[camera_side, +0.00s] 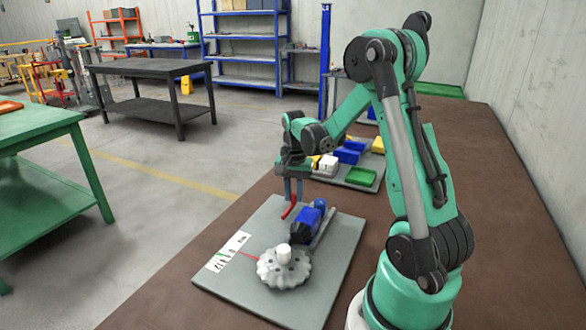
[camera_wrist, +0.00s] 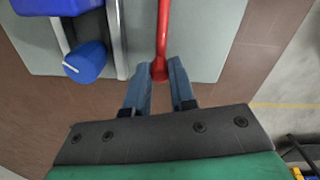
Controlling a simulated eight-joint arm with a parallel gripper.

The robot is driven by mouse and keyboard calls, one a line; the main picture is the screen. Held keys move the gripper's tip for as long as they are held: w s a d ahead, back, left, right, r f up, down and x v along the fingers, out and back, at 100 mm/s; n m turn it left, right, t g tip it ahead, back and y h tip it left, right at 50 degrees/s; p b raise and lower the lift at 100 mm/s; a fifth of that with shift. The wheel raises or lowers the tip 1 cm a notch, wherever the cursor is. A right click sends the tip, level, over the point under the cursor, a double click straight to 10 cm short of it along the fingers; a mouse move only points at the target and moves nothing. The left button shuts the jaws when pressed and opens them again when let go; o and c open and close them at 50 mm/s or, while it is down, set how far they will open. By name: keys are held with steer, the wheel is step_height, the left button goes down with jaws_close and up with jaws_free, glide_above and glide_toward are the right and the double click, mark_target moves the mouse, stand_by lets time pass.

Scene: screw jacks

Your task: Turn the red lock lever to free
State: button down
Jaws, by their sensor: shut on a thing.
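The red lock lever (camera_side: 289,208) stands at the far edge of the grey plate (camera_side: 325,279), beside a blue block (camera_side: 307,220). In the wrist view the red lever (camera_wrist: 162,40) runs from the top edge down to a rounded end between my fingers. My gripper (camera_side: 293,194) points down over that end of the plate. In the wrist view my gripper (camera_wrist: 160,76) is shut on the lever's rounded end, one finger on each side. The lever's other end is out of the wrist view.
A scalloped grey handwheel (camera_side: 284,268) with a white knob sits on the plate. Near it is a white scale card (camera_side: 221,252) with a red pointer. A blue knob (camera_wrist: 86,62) lies left of the lever. Behind is a tray (camera_side: 350,176) of coloured blocks.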

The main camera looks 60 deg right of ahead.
mark_target(294, 194)
steer(key=c, duration=0.7)
jaws_free()
steer(key=shift+r, duration=2.8)
steer(key=a+r+n+t, duration=0.1)
steer(key=a+n+t, duration=0.1)
steer(key=a+n, duration=0.3)
steer(key=a+r+n+t, duration=0.2)
steer(key=a+n, duration=0.3)
steer(key=a, duration=0.4)
steer(key=a+r+n+t, duration=0.1)
steer(key=a+n+t, duration=0.2)
steer(key=a+n, duration=0.2)
steer(key=shift+s+a+r, duration=0.2)
steer(key=shift+a, duration=0.45)
steer(key=shift+s+a+r, duration=0.15)
steer(key=shift+s+a, duration=0.05)
steer(key=shift+a, duration=0.45)
